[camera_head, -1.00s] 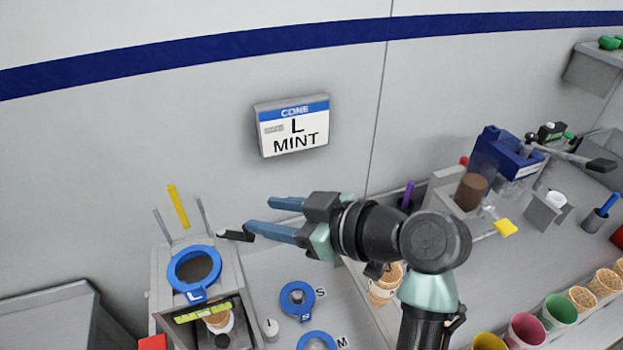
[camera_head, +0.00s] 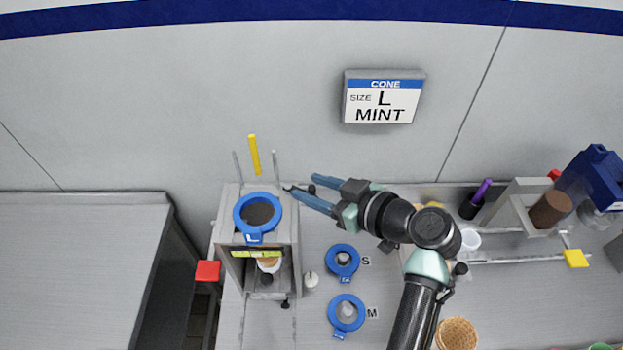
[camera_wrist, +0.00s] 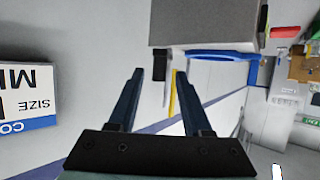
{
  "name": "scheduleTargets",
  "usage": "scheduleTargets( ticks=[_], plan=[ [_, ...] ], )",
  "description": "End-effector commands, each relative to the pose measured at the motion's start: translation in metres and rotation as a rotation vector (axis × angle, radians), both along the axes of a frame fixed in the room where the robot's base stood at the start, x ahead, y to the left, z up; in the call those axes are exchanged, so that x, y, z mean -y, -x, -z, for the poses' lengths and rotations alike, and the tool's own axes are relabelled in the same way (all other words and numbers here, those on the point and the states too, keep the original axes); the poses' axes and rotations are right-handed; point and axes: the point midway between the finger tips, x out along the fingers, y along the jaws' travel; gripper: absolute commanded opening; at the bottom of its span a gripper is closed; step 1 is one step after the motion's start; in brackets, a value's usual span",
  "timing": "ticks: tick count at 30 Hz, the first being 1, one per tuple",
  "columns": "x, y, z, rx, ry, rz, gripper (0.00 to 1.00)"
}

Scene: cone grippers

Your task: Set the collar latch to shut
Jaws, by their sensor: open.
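The blue collar marked L (camera_head: 257,217) sits on top of a grey box stand (camera_head: 288,228), with a cone (camera_head: 269,264) inside the stand below. A small black lever, which looks like the collar latch, sticks out from the grey box in the wrist view (camera_wrist: 160,65). My gripper (camera_head: 302,183) is open and empty, at the stand's upper right corner, fingers pointing left. In the wrist view the lever appears between my two fingers (camera_wrist: 157,75); I cannot tell whether they touch it. The fingers partly hide the latch in the head view.
A yellow upright strip (camera_head: 254,155) and two thin grey posts rise behind the stand. A red block (camera_head: 208,271) is at its left. Blue collars S (camera_head: 342,261) and M (camera_head: 346,314) lie on the counter to the right. The wall sign (camera_head: 383,98) reads size L, mint.

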Motion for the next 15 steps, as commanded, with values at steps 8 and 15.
scheduleTargets(
  ticks=[8, 15],
  plan=[
    [-0.0061, -0.0061, 0.004, 0.0, 0.001, 0.001, 0.49],
    [-0.0059, -0.0059, 0.0038, 0.0, 0.001, 0.001, 0.32]
  ],
)
